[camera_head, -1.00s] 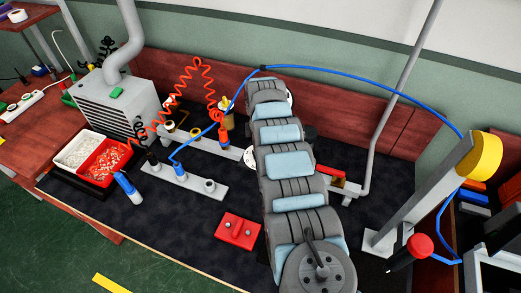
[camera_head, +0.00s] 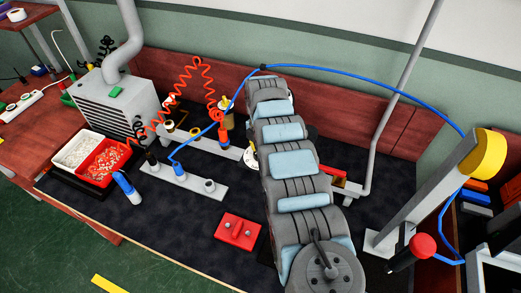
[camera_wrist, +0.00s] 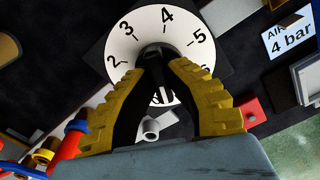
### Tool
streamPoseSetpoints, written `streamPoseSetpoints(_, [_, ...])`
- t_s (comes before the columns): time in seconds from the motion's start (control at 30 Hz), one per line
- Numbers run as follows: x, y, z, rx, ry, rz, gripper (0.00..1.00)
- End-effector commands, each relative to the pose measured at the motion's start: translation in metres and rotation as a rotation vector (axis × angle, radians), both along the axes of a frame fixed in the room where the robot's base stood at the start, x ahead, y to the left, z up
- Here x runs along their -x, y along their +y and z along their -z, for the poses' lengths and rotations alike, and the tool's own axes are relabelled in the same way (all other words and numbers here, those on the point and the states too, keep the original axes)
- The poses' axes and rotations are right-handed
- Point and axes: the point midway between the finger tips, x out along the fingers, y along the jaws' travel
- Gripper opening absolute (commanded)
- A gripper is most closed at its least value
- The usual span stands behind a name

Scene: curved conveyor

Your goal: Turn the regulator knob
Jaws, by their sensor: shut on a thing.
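The regulator dial (camera_wrist: 126,46) is a white disc with black numbers, 2 to 5 clearly readable, in the upper middle of the wrist view. My gripper (camera_wrist: 165,58) has yellow ribbed, black-lined fingers, drawn together at the dial's centre and shut on the regulator knob (camera_wrist: 152,49). The fingers hide most of the knob. A sign reading "4 bar" (camera_wrist: 290,36) stands to the right. In the head view my arm hides the gripper; a pale disc (camera_head: 250,158) shows at the arm's left edge.
A red block (camera_head: 237,231) lies left of my arm on the dark bench. A grey plate with fittings (camera_head: 190,182), a red coiled hose (camera_head: 188,82) and a blue hose (camera_head: 375,78) are close by. A grey post (camera_head: 432,190) stands at right.

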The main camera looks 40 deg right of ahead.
Motion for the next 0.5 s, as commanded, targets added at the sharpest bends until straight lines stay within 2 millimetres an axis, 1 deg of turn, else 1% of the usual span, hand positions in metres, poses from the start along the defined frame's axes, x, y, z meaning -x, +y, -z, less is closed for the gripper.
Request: streamPoseSetpoints(0.5, [0.0001,0.0005,0.0014,-0.001,0.001,-0.032,0.0])
